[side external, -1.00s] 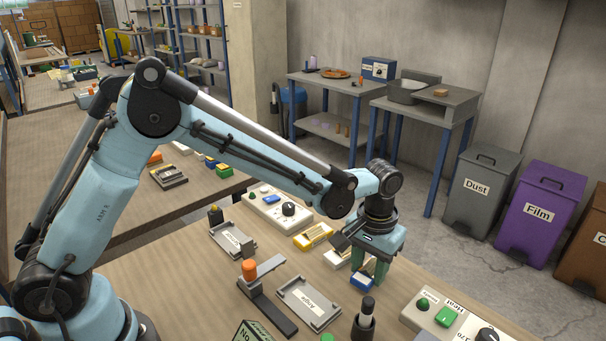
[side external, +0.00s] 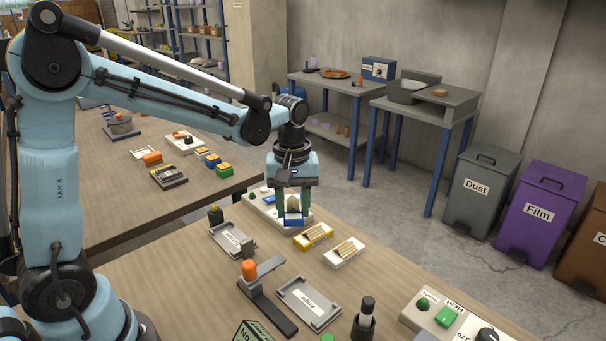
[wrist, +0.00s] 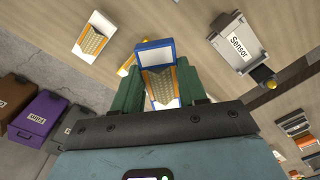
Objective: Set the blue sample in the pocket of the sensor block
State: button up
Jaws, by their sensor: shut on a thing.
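My gripper (side external: 293,204) is shut on the blue sample (side external: 293,220), a blue and white block with a gold ridged top. In the wrist view the sample (wrist: 152,54) sits between the green fingers, its white end pointing away from my gripper. The sensor block (wrist: 238,45) is a grey tray labelled Sensor, to the right of the held sample in that view. In the side view the sensor block (side external: 232,239) lies left of my gripper and nearer the camera. Its pocket looks empty, and the sample is apart from it.
A yellow sample (side external: 313,237) and a white sample (side external: 344,252) lie right of my gripper. A control box with a knob (side external: 266,199) is close behind the held sample. An orange-topped lever stand (side external: 250,271) and the Align tray (side external: 309,303) lie nearer the camera.

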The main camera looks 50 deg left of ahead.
aim_at(235, 242)
jog(key=s+a+f+n, duration=0.2)
jog(key=s+a+n, duration=0.6)
jog(key=s+a, duration=0.15)
jog(key=shift+w+a+f, duration=0.15)
jog(key=shift+f, duration=0.7)
jog(key=shift+w+a+f, duration=0.1)
jog(key=shift+f, duration=0.75)
jog(key=shift+w+a+f, duration=0.15)
jog(key=shift+f, duration=0.7)
jog(key=shift+f, duration=0.75)
jog(key=o, duration=1.1)
jog(key=shift+o, duration=0.2)
jog(key=shift+r, duration=0.1)
notch_tip(235, 242, up, 12)
